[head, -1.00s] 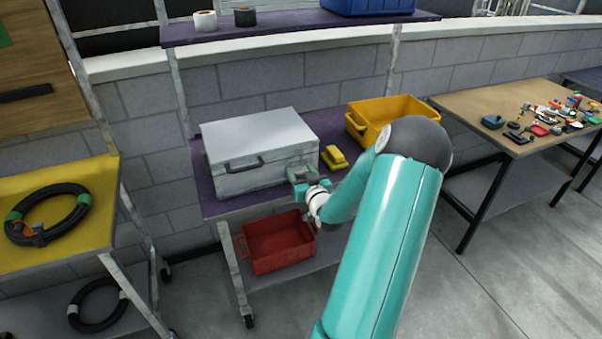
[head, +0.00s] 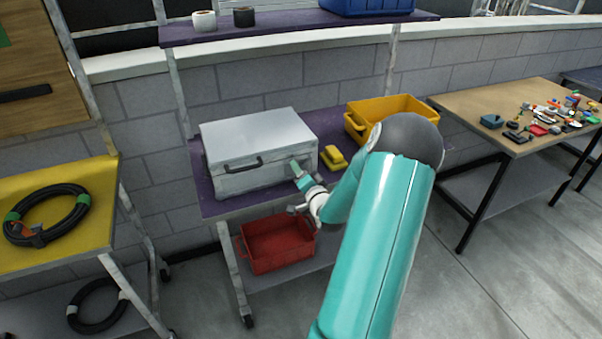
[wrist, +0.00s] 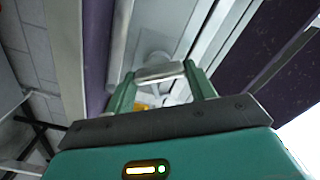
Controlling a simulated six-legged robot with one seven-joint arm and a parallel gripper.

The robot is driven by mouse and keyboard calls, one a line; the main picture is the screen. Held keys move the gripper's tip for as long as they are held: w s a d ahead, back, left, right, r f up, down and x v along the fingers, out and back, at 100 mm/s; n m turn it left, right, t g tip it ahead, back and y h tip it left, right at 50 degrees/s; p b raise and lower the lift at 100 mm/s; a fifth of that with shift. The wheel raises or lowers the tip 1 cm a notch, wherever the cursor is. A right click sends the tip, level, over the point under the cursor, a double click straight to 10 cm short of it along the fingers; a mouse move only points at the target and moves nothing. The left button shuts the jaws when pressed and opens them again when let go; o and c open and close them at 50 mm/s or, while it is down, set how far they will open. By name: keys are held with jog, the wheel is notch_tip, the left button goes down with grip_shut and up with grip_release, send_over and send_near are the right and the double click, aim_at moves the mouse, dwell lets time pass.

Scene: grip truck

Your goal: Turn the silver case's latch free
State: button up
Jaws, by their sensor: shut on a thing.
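The silver case (head: 258,140) stands closed on the purple cart shelf, with a dark handle (head: 243,164) on its front. My gripper (head: 297,168) is at the right part of the case's front face. In the wrist view my two green fingers (wrist: 160,80) stand on either side of a small pale metal piece, the latch (wrist: 160,71), and are shut on it. In the head view the latch is hidden behind my gripper. How far the latch is turned cannot be told.
A yellow block-like item (head: 334,158) lies just right of the case, with a yellow bin (head: 395,108) behind it. A red bin (head: 278,243) sits on the lower shelf under my gripper. A wooden table (head: 475,98) with small parts stands at right.

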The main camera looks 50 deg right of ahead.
jog(key=m, duration=0.6)
jog(key=shift+f, duration=0.15)
jog(key=shift+m, duration=0.4)
jog(key=o, duration=1)
jog(key=v, duration=1.4)
